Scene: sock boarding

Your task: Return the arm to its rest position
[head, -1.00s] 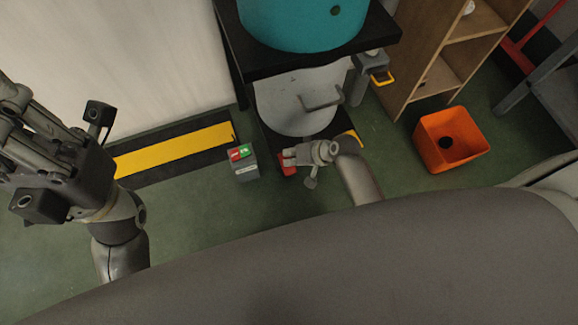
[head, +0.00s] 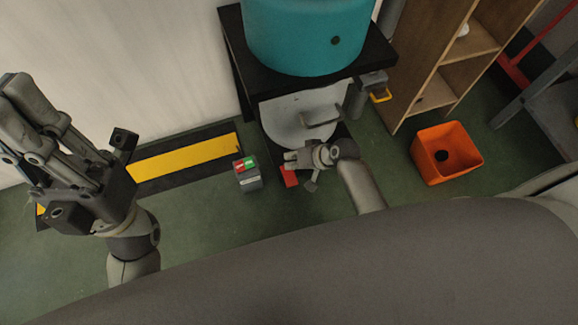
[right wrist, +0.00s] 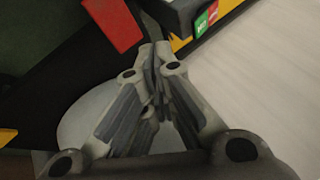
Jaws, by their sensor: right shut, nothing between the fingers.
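My right gripper (head: 288,158) is small and low in the middle of the head view, in front of the round grey surface. Its fingers are shut and empty. In the right wrist view its fingertips (right wrist: 155,52) meet, with nothing between them. My left gripper (head: 25,95) is large at the left of the head view, raised with its fingers toward the upper left. I cannot tell whether its fingers are apart. No sock shows at either gripper.
A red block (head: 290,178) is just beside my right gripper. A grey button box (head: 248,179) stands left of it. A black stand (head: 240,62) carries a teal drum (head: 300,35). An orange bin (head: 447,170) and a wooden shelf (head: 420,70) are at right.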

